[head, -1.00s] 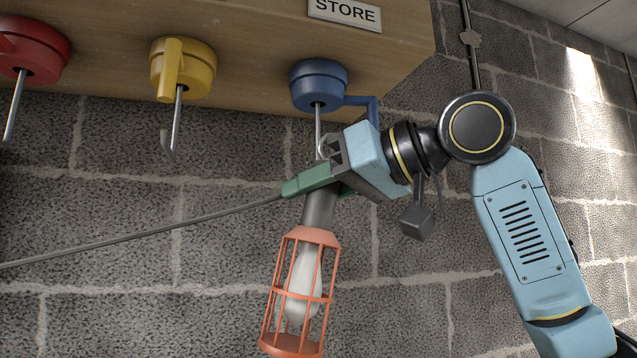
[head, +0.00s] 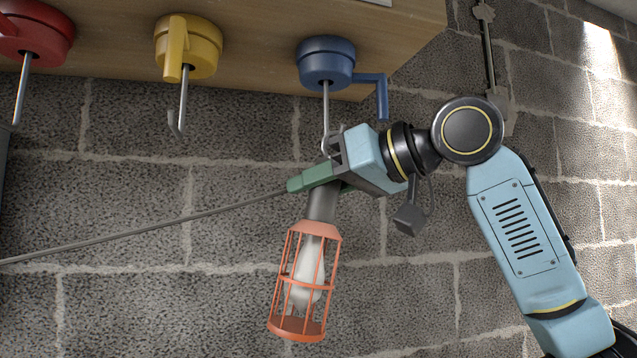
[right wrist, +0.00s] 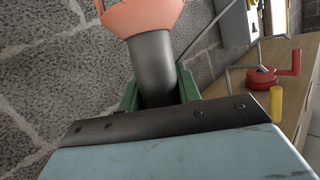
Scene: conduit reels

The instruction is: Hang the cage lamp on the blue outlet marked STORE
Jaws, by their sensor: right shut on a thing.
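The cage lamp (head: 305,285) hangs in my right gripper (head: 318,180), with its orange cage low and a white bulb inside. The gripper's green fingers are shut on its dark handle, which also shows in the right wrist view (right wrist: 153,62). The blue outlet (head: 326,64) is under the wooden board, with a metal hook (head: 326,110) hanging from it. The hook's lower end is right at the top of the lamp and gripper. I cannot tell whether the lamp's top loop is around the hook or beside it. My left gripper is out of view.
A yellow outlet (head: 187,48) and a red outlet (head: 35,35), each with a hook, are to the left on the wooden board (head: 260,45). A grey cable (head: 150,229) runs left from the lamp. A brick wall stands behind. The sign is mostly cut off.

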